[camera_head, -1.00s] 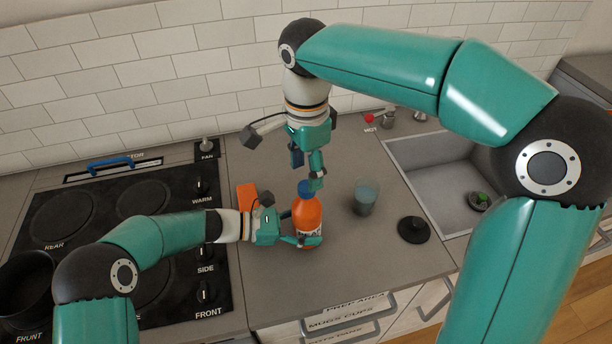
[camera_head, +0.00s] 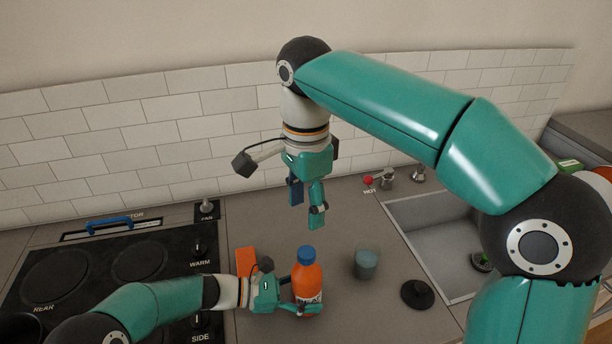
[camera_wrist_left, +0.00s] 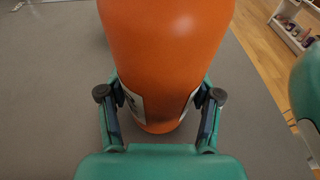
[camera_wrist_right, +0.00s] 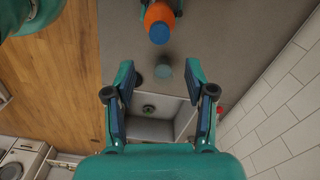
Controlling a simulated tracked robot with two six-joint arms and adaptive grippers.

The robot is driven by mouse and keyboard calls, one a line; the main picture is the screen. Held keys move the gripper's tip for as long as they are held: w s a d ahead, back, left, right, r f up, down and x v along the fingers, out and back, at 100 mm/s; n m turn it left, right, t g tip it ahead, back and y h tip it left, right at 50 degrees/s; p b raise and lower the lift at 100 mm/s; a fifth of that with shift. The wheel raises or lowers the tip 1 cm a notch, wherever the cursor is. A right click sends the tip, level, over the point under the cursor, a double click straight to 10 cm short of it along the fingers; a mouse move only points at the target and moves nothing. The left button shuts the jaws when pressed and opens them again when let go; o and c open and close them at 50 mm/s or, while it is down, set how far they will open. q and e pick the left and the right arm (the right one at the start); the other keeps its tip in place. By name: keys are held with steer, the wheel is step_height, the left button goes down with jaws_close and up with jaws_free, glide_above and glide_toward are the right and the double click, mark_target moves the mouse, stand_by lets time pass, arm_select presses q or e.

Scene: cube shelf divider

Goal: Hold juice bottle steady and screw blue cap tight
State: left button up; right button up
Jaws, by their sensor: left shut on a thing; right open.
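The orange juice bottle (camera_head: 308,280) stands upright on the grey counter, with the blue cap (camera_head: 306,253) on its top. My left gripper (camera_head: 304,304) is shut around the lower part of the bottle, and the left wrist view shows a finger on each side of the orange body (camera_wrist_left: 165,60). My right gripper (camera_head: 305,208) is above and behind the bottle, pointing down, open and empty. In the right wrist view the blue cap (camera_wrist_right: 159,33) lies beyond the open fingers (camera_wrist_right: 160,95), clear of them. I cannot tell how tightly the cap sits.
A clear glass (camera_head: 366,262) and a black round lid (camera_head: 417,294) stand right of the bottle. An orange block (camera_head: 246,260) lies behind my left gripper. The stove (camera_head: 110,270) is at the left, the sink (camera_head: 440,240) at the right. The tiled wall (camera_head: 130,150) is behind.

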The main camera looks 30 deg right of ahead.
step_height(320, 180, up, 6)
steer(key=shift+r, duration=0.2)
arm_select(q)
steer(key=o, duration=1.4)
steer(key=shift+c, duration=0.2)
steer(key=v, duration=1.1)
steer(key=shift+w, duration=0.1)
steer(key=shift+w+a, duration=0.1)
steer(key=shift+a, duration=0.4)
